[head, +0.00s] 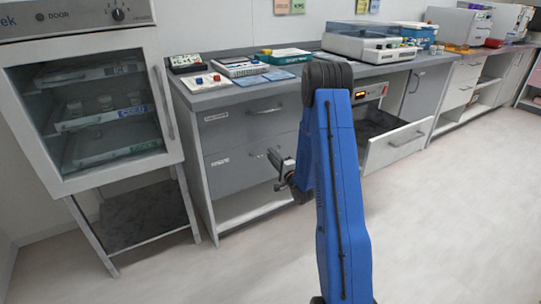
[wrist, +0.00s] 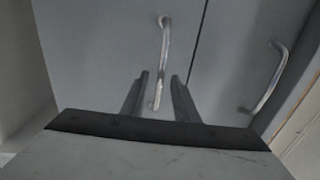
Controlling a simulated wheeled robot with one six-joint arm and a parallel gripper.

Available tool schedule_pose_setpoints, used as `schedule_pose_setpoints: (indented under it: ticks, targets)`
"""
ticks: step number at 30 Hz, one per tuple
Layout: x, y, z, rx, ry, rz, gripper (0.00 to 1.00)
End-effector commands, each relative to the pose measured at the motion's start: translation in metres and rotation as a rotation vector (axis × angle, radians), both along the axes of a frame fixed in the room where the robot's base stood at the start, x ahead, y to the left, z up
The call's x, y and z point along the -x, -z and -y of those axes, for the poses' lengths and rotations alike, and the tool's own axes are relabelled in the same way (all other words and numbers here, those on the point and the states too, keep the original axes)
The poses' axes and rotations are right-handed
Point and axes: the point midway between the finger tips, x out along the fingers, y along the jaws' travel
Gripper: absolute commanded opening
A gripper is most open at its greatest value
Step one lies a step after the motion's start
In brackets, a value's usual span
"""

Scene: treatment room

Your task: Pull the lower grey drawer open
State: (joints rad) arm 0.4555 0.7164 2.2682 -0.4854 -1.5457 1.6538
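The lower grey drawer (head: 232,173) is shut in the left cabinet, below the shut upper grey drawer (head: 235,129). Its bar handle (wrist: 164,50) shows in the wrist view, with one end between my fingertips. My gripper (head: 277,171) is in front of the right part of the lower drawer; in the wrist view its two fingers (wrist: 160,92) are apart, one on each side of the handle. I cannot tell whether either finger touches it. The upper drawer's handle (wrist: 268,78) is to the right in the wrist view. My arm hides the cabinet's right part.
An open white-fronted drawer (head: 398,147) sticks out to the right of my arm. A glass-door cabinet (head: 85,110) on a stand is at the left. The worktop (head: 215,100) carries lab items. The floor (head: 440,230) in front is clear.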

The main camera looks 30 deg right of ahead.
Motion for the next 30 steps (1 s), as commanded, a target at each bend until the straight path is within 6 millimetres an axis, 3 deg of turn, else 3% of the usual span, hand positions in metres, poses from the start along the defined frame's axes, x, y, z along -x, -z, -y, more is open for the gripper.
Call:
schedule_pose_setpoints:
  ticks: [6, 16, 20, 30]
  targets:
    - [-0.018, -0.002, 0.000, 0.000, 0.000, 0.000, 0.27]
    - [-0.020, -0.002, 0.000, -0.001, 0.000, 0.000, 0.27]
    - [-0.020, -0.002, 0.000, -0.001, 0.000, 0.000, 0.00]
    - [-0.020, -0.002, 0.000, -0.001, 0.000, -0.001, 0.00]
